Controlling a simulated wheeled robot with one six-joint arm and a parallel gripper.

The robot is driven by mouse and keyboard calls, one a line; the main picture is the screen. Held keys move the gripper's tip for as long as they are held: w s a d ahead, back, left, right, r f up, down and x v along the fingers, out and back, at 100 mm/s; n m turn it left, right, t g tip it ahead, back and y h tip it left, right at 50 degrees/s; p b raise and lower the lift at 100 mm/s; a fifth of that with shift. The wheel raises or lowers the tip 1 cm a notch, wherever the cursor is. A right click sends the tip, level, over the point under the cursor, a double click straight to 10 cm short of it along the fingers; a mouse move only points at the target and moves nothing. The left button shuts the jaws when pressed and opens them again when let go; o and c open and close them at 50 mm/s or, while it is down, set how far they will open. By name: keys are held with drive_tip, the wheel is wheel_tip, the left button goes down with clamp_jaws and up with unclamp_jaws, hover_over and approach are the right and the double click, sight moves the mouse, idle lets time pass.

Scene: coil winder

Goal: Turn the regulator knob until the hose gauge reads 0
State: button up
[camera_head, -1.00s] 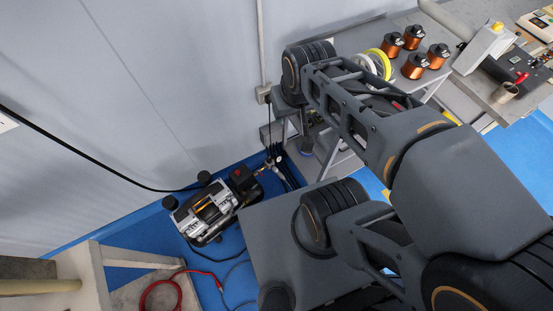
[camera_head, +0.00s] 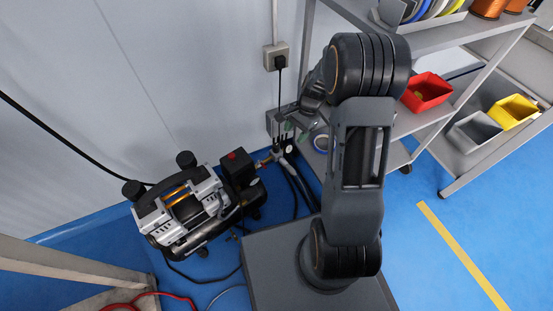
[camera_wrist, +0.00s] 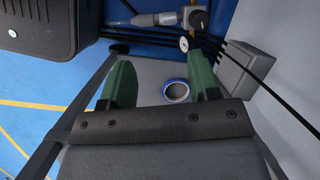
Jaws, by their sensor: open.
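The hose gauge (camera_head: 289,149) is a small white dial on the hose fittings (camera_head: 277,158) beside the compressor, low by the wall. The gauge also shows in the wrist view (camera_wrist: 184,44), with a grey fitting (camera_wrist: 170,18) above it. The dial is too small to read. I cannot tell for certain which part is the regulator knob. My gripper (camera_head: 295,130) hangs just above the fittings in the head view, partly behind my arm. In the wrist view my gripper (camera_wrist: 160,66) is open, its green fingers apart, with no object held; the gauge lies beyond the right finger.
The compressor (camera_head: 188,208) stands on the blue floor left of the fittings. A wall socket (camera_head: 276,56) and grey box (camera_head: 279,124) are close behind. Black hoses (camera_head: 297,182) run down beside the fittings. A shelf unit (camera_head: 470,135) stands right. A blue-rimmed ring (camera_wrist: 176,90) lies between the fingers' view.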

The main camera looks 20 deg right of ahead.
sight(276, 145)
drive_tip(key=w+f+m+t+y, duration=0.1)
drive_tip(key=w+m, duration=0.4)
drive_tip(key=m, duration=0.2)
drive_tip(key=b+x, duration=0.2)
drive_tip(key=x, duration=0.2)
drive_tip(key=b+x, duration=0.2)
drive_tip(key=x, duration=0.3)
drive_tip(key=b+x, duration=0.2)
drive_tip(key=x, duration=0.3)
drive_tip(key=shift+w+d, duration=0.15)
drive_tip(key=shift+w, duration=0.2)
drive_tip(key=c, duration=0.9)
drive_tip(key=shift+n, duration=0.3)
